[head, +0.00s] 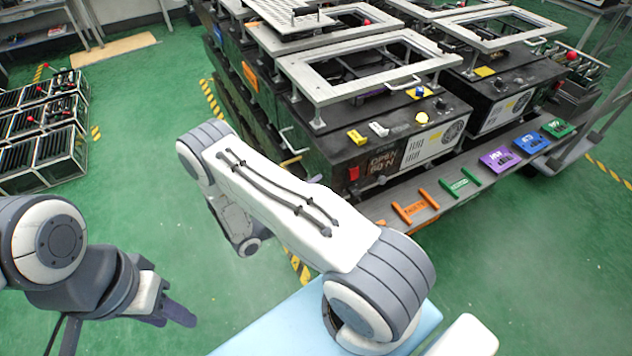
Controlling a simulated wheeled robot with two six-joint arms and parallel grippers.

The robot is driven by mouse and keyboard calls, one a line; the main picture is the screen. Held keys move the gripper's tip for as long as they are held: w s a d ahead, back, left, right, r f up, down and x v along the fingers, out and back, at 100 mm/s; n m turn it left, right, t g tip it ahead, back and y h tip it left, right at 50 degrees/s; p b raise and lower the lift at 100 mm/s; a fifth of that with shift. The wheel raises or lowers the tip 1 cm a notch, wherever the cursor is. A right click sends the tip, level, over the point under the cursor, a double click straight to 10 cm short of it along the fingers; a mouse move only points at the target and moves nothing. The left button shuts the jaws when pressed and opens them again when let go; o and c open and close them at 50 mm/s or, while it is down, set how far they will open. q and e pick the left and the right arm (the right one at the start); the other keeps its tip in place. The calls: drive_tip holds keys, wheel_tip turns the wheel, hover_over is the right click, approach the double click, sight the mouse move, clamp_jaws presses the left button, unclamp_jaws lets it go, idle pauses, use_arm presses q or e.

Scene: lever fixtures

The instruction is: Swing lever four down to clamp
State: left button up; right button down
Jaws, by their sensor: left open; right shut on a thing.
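Black fixture boxes with grey metal frames on top stand in rows; the nearest fixture (375,150) is right of centre. I cannot tell which lever is lever four. A short yellowish handle (291,161) sticks out at the near fixture's left side, partly behind my arm. My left gripper (172,312) is low at the left, over the green floor, away from the fixtures, open and empty. My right arm crosses the middle; its gripper is hidden behind the arm.
Coloured plates, including orange (416,206) and purple (500,159), lie on a grey ledge in front of the fixtures. Black racks (40,130) with red knobs stand at the left. Green floor (130,190) between them is clear. A light blue surface (285,325) is at the bottom.

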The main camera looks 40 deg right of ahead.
wheel_tip(320, 180, down, 8)
drive_tip(key=s+m+g+b, duration=0.1)
drive_tip(key=m+b, duration=0.4)
drive_tip(key=b, duration=0.1)
drive_tip(key=shift+a+h, duration=0.15)
drive_tip(key=shift+h, duration=0.15)
drive_tip(key=shift+c, duration=1.6)
unclamp_jaws()
drive_tip(key=a+f+b, duration=0.1)
drive_tip(key=a, duration=0.9)
drive_tip(key=shift+w+a+f, duration=0.25)
drive_tip(key=shift+f, duration=0.05)
